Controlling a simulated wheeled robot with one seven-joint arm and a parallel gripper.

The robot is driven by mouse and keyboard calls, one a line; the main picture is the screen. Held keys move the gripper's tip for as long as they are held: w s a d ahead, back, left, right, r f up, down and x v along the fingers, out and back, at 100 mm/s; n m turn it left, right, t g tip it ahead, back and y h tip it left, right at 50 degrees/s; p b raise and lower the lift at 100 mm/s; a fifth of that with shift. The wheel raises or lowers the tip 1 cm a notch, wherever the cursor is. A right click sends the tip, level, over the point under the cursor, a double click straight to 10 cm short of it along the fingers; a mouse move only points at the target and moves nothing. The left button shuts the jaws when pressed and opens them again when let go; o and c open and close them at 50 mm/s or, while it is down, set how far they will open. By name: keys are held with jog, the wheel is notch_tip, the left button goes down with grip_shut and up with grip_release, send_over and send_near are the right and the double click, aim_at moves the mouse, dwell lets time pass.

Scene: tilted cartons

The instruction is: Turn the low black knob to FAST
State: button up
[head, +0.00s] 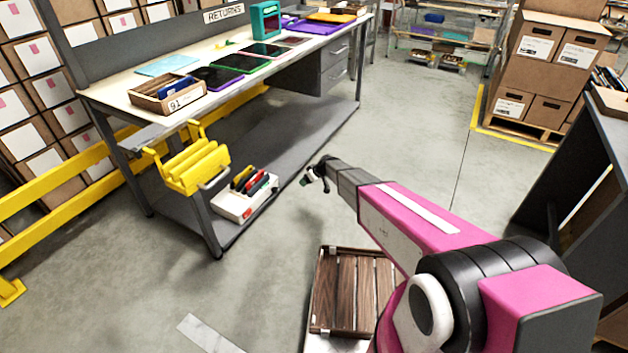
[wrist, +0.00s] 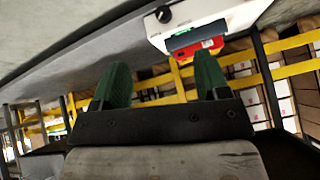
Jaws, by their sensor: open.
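A white box (head: 246,203) with upright red, yellow and dark items in it stands on the low shelf under the bench. A small round black knob (wrist: 163,14) shows on a white box face at the top of the wrist view, which looks upside down. I cannot read any mark around the knob or tell where it points. My gripper (head: 308,180) is to the right of the box in the head view, apart from it. In the wrist view the green fingers (wrist: 163,78) are spread with nothing between them. The knob lies beyond the fingertips.
Floor right of the bench is clear.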

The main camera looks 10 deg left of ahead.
jog(key=shift+m, duration=0.4)
jog(key=shift+s+d+r, duration=0.5)
jog(key=shift+d+r, duration=0.15)
jog(key=shift+d, duration=0.15)
jog(key=shift+s+d+r, duration=0.45)
jog(key=shift+d+r, duration=0.15)
jog(key=shift+d, duration=0.2)
